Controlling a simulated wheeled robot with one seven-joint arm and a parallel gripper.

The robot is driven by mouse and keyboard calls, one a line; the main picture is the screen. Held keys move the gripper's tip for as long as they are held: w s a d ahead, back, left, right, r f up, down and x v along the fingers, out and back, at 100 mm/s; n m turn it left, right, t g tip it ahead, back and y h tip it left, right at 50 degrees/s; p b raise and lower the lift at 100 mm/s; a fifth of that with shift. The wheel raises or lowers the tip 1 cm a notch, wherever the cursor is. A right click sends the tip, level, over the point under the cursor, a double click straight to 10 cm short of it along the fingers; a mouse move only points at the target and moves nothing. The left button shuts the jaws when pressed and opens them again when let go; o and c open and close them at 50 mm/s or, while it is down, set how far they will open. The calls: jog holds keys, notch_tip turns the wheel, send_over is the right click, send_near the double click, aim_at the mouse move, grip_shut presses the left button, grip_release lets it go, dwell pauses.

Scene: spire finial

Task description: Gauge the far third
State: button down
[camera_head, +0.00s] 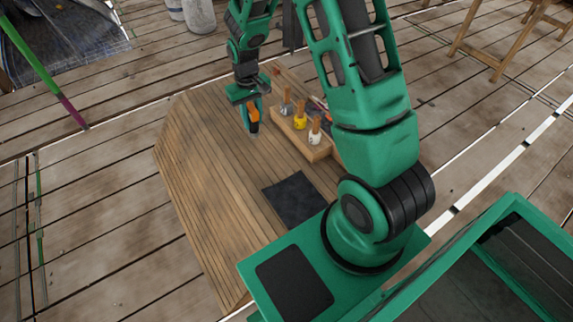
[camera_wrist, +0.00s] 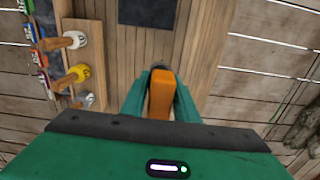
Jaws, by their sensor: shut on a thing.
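My gripper (camera_head: 250,103) is shut on an orange-handled tool (camera_head: 253,115) with a dark collar and a grey lower end. It holds the tool upright over the wooden slatted surface (camera_head: 195,150), left of the rack. I cannot tell whether the tool's lower end touches the slats. In the wrist view the orange handle (camera_wrist: 162,98) sits between the green fingers, with a dark end beyond it.
A wooden rack (camera_head: 312,150) holds wooden-handled tools with white (camera_head: 315,138), yellow (camera_head: 300,121) and grey (camera_head: 286,108) heads. A dark mat (camera_head: 295,198) lies nearer on the slats. The left slats are clear. A green and purple pole (camera_head: 40,70) stands at left.

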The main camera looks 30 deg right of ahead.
jog(key=s+d+f+m, duration=0.2)
jog(key=s+f+m, duration=0.1)
jog(key=f, duration=0.5)
jog(key=s+d+f+m, duration=0.2)
jog(key=s+f+m, duration=0.2)
jog(key=f, duration=0.3)
jog(key=s+d+f+m, duration=0.3)
jog(key=f+m, duration=0.3)
jog(key=f, duration=0.2)
jog(key=shift+s+f+y, duration=0.3)
jog(key=shift+s+f, duration=0.05)
jog(key=shift+s, duration=0.1)
jog(key=shift+f, duration=1.4)
dwell(0.3)
jog(key=shift+r, duration=2.55)
jog(key=shift+f, duration=0.1)
jog(key=shift+f, duration=2.3)
